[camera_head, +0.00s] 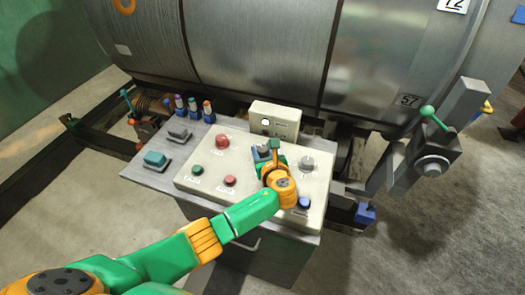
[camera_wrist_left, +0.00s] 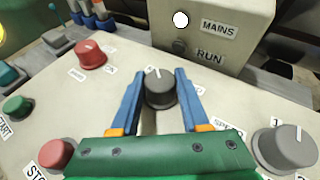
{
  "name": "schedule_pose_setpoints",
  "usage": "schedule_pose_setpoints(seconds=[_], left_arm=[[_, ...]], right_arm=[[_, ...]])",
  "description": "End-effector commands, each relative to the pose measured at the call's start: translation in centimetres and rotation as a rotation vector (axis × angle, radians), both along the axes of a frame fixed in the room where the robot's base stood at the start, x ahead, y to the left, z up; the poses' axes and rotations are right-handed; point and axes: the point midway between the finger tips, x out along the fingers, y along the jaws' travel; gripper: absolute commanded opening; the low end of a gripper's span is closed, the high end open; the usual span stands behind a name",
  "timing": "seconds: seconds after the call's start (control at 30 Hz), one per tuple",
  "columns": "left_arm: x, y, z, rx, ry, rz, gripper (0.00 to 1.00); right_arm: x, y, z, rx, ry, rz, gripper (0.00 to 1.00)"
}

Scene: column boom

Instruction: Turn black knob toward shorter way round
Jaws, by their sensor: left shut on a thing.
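The black knob (camera_wrist_left: 160,88) stands on the pale control panel (camera_wrist_left: 225,95), with a white pointer mark on its top. My left gripper (camera_wrist_left: 158,82) reaches down over the panel, its two blue fingers on either side of the knob, shut on it. In the head view the left gripper (camera_head: 268,150) covers most of the knob. My right gripper does not show in either view.
A grey knob (camera_head: 307,163) stands right of the gripper and a red knob (camera_head: 222,141) left. Green (camera_head: 197,170), red (camera_head: 229,180) and blue (camera_head: 304,202) buttons are nearer. A box with MAINS and RUN labels (camera_head: 275,118) rises behind.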

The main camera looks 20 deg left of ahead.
Motion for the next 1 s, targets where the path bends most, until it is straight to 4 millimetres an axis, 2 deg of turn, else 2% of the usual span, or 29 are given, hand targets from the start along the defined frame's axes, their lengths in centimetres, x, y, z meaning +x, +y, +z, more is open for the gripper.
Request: schedule_pose_setpoints(seconds=[0.3, 0.33, 0.43, 0.77, 1.0], left_arm=[[0.0, 0.0, 0.0, -0.001, 0.000, 0.003, 0.00], [0.0, 0.0, 0.0, -0.001, 0.000, 0.003, 0.48], [0.0, 0.0, 0.0, 0.000, 0.000, 0.001, 0.75], [-0.3, -0.2, 0.3, -0.001, 0.001, -0.001, 0.75], [-4.2, -2.6, 2.1, -0.004, 0.000, -0.002, 0.75]], right_arm=[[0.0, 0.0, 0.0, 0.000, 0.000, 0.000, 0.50], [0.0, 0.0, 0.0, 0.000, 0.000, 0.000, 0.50], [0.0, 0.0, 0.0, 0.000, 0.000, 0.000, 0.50], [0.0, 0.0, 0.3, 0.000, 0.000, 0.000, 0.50], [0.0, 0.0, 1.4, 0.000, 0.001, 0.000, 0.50]])
